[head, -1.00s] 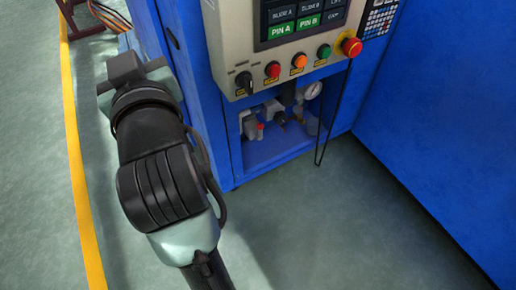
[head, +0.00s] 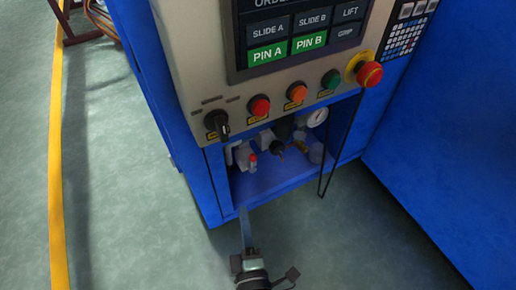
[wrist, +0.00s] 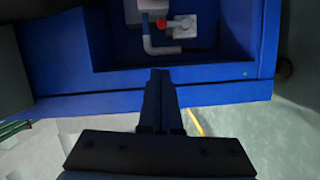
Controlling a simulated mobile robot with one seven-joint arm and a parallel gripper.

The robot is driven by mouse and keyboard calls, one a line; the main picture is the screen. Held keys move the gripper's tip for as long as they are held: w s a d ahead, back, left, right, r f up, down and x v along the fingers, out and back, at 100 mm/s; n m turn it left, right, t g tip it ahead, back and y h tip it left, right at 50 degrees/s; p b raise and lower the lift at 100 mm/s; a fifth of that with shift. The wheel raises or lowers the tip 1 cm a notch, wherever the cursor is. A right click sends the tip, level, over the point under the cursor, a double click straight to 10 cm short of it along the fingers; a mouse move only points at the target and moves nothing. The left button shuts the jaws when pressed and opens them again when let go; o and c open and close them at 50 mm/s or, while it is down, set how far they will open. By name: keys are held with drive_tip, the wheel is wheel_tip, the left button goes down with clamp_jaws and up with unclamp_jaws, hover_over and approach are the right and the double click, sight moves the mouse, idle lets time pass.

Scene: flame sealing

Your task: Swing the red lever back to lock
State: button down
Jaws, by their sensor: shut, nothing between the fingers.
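The red lever is a small red piece (head: 253,160) on the pale fittings in the open bay of the blue cabinet, below the control panel. In the wrist view the red part (wrist: 162,23) sits beside a white valve body and pipe, near the top centre. My gripper (head: 242,212) is in front of the bay, low and a little left of the lever, apart from it. In the wrist view my gripper (wrist: 160,76) has its two fingers together and empty, pointing toward the bay below the lever.
A gauge (head: 317,117) and a hanging black cable (head: 325,170) are right of the lever. The control panel (head: 230,100) overhangs above. The floor in front is clear.

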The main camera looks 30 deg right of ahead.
drive_tip(key=shift+w+d+f, duration=0.15)
drive_tip(key=shift+w+d, duration=0.05)
drive_tip(key=shift+d, duration=0.05)
drive_tip(key=shift+s, duration=0.1)
drive_tip(key=b, duration=0.7)
approach(252, 163)
drive_tip(key=w+a+r, duration=0.2)
drive_tip(key=w+a, duration=0.1)
drive_tip(key=w, duration=0.2)
drive_tip(key=shift+w+d+f+p, duration=0.1)
drive_tip(key=shift+w+d+p, duration=0.15)
drive_tip(key=shift+d+p, duration=0.3)
drive_tip(key=shift+w+d+p, duration=0.25)
drive_tip(key=shift+d+p, duration=0.2)
drive_tip(key=shift+d, duration=0.2)
drive_tip(key=shift+w+d+f+p, duration=0.1)
drive_tip(key=shift+w+d+p, duration=0.15)
drive_tip(key=shift+d+p, duration=0.3)
drive_tip(key=shift+d+r+p, duration=0.1)
drive_tip(key=shift+d+p, duration=0.1)
drive_tip(key=shift+p, duration=0.65)
